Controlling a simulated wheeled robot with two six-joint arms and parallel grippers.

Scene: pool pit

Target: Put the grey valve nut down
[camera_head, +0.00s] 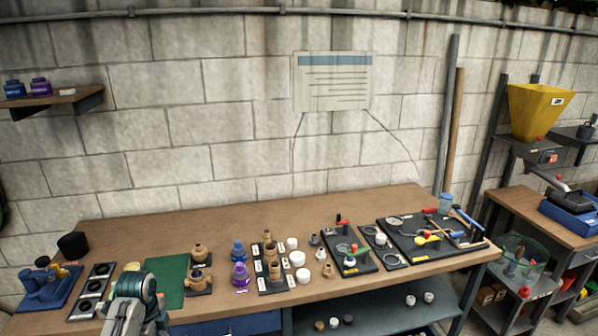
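A grey arm of mine, seemingly the left, rises from the bottom edge at the left, in front of the bench. A dark teal-grey rounded piece is at its top; I cannot tell whether it is part of the arm or something held. The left fingertips cannot be made out. My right gripper is out of view. A small grey piece (314,240) stands on the bench beside the white caps; it is too small to tell whether it is the grey valve nut. A green mat (172,270) lies just behind the arm.
The wooden bench (200,227) holds a black tray with rings (94,283), a blue stand (45,290), blue and purple bottles (240,276), brown fittings and dark tool boards (393,261). The bench's back strip is mostly clear. A yellow hopper (535,110) stands right.

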